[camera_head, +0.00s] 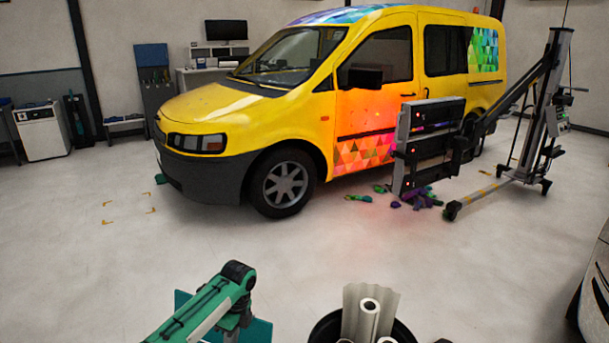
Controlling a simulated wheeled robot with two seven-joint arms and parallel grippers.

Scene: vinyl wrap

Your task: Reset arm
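A green arm of mine comes in at the bottom, left of centre, with a black joint at its top end. A grey part hangs down from that joint and runs out of the frame, so no fingertips show. My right gripper does not show either. An infrared heater panel (428,146) on a wheeled stand (545,100) faces the van's door, which glows orange-red.
Rolls of material (370,306) stand in a black round bin (327,328) at the bottom. Purple and green scraps (418,197) lie below the heater. The floor between is clear.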

